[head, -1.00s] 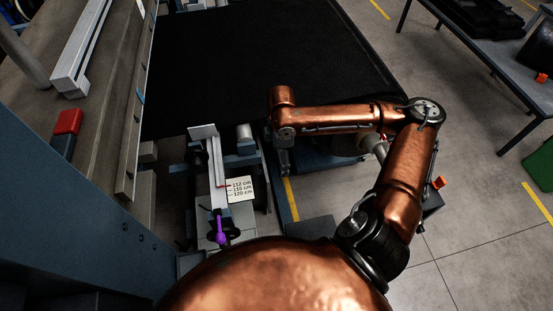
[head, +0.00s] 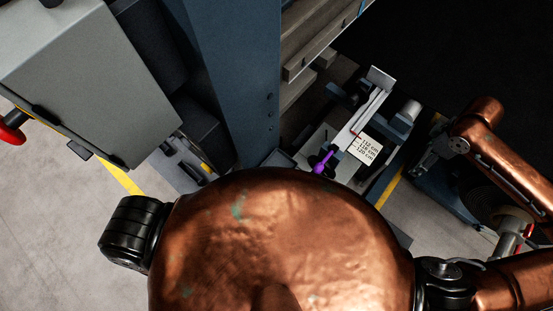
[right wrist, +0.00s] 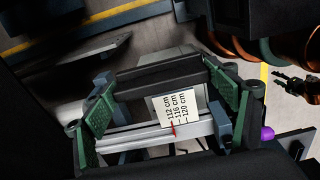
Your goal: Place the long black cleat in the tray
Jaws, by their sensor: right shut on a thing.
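My right gripper (head: 432,158) hangs beside the belt frame at the right of the head view, small and dark there. In the right wrist view its two green-padded fingers (right wrist: 168,95) stand wide apart with a dark bar (right wrist: 160,78) between them. The bar looks like the long black cleat, and the gripper is shut on it. The cleat cannot be made out clearly in the head view. I cannot identify the tray with certainty in either view. My left gripper is out of view.
A metal slide with a scale card (head: 366,148) and a purple handle (head: 323,161) lies left of the right gripper. The black belt (head: 430,50) is behind. A blue column (head: 235,75) and a grey control box (head: 90,85) with a red knob stand left.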

